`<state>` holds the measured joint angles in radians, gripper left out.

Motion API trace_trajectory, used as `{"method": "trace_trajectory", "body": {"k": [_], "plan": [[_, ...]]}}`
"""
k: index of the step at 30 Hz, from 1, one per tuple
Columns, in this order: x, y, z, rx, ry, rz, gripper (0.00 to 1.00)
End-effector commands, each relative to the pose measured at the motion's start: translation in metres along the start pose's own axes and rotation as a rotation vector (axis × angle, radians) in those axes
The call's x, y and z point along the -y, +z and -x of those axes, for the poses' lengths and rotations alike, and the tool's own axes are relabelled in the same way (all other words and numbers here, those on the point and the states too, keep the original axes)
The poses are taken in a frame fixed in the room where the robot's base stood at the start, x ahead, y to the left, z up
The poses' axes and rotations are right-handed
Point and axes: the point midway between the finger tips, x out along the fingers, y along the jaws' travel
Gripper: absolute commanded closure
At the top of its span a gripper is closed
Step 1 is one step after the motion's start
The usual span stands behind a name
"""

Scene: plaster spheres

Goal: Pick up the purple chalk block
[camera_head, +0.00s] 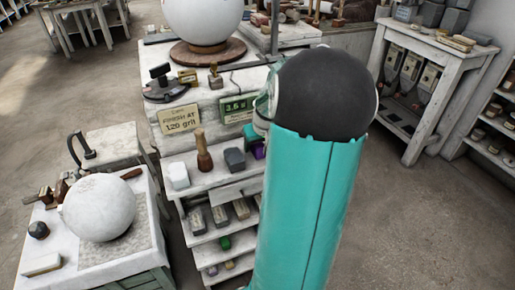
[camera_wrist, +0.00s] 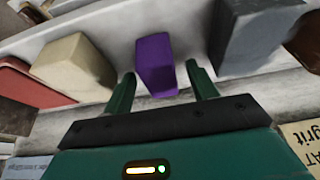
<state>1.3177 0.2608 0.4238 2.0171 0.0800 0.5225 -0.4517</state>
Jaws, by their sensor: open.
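The purple chalk block (camera_wrist: 155,62) stands on a pale shelf in the wrist view, framed between my two fingertips. In the head view a small part of it (camera_head: 258,150) shows at the left edge of my teal arm. My gripper (camera_wrist: 160,70) is open, with one green finger on each side of the block in the picture. A gap shows on the right side, and the left finger appears closer to the block. I cannot tell how deep the block sits between the fingers.
In the wrist view a grey block (camera_wrist: 251,38) stands close right of the purple one, and a cream block (camera_wrist: 72,68) stands left. In the head view a wooden-handled tool (camera_head: 204,152) and a white block (camera_head: 178,175) share the shelf. A sign (camera_head: 181,120) hangs above.

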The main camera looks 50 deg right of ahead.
Motion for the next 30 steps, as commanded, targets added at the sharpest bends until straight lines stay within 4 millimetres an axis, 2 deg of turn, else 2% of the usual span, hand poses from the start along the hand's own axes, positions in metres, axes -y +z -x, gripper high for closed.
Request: {"method": "trace_trajectory", "body": {"k": [8, 11, 16, 17, 25, 30], "plan": [[0.001, 0.000, -0.006, -0.001, 0.000, 0.001, 0.42], [0.000, 0.000, -0.006, 0.000, 0.000, 0.001, 0.58], [0.000, 0.000, -0.005, 0.000, 0.000, 0.001, 0.91], [0.000, 0.000, -0.005, 0.000, 0.000, 0.001, 0.94], [0.000, -0.001, -0.004, -0.001, 0.001, 0.001, 0.94], [0.000, -0.005, 0.005, -0.003, 0.002, 0.001, 0.94]]}}
